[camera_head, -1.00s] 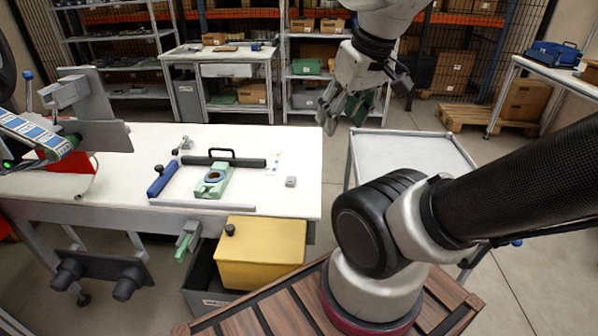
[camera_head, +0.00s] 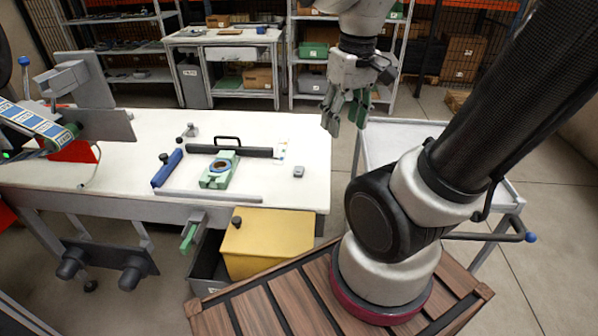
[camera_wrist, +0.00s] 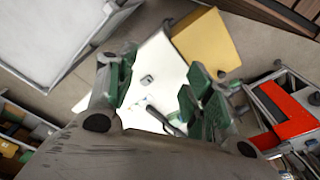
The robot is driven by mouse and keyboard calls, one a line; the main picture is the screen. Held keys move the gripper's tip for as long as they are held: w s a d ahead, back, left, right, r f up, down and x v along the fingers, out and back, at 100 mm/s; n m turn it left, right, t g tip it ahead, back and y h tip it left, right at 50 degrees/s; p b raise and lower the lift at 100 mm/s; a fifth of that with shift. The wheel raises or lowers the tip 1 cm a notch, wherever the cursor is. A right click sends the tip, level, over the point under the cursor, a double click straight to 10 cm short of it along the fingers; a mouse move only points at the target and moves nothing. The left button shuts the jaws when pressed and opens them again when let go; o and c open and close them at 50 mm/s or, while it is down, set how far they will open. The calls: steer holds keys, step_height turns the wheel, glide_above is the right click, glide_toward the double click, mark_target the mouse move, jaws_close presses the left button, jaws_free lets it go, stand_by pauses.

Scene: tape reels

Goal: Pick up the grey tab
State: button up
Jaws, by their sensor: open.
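The small grey tab (camera_head: 298,171) lies on the right part of the white table (camera_head: 310,195), to the right of the green fixture. In the wrist view the grey tab (camera_wrist: 147,79) shows between and beyond my fingers. My gripper (camera_head: 345,122) hangs in the air above and to the right of the table's right edge, well apart from the tab. Its green-padded fingers are open and empty, and in the wrist view my gripper (camera_wrist: 160,85) shows a wide gap between them.
A yellow box (camera_head: 270,240) stands below the table's front edge. A grey cart (camera_head: 385,150) stands to the right. The table around the tab is clear.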

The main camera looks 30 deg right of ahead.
steer(key=w+f+m+g, duration=0.1)
steer(key=w+f+m, duration=0.1)
steer(key=w+f, duration=0.55)
steer(key=w+f+m+g, duration=0.2)
steer(key=w+f, duration=0.3)
steer(key=f, duration=0.5)
steer(key=m+t, duration=0.2)
steer(key=m, duration=0.1)
glide_above(298, 172)
steer(key=s, duration=0.1)
steer(key=shift+f, duration=0.1)
steer(key=shift+w, duration=0.15)
steer(key=shift+m, duration=0.4)
steer(key=f, duration=0.7)
steer(key=shift+w+f, duration=0.35)
steer(key=shift+f, duration=0.05)
steer(key=c, duration=0.8)
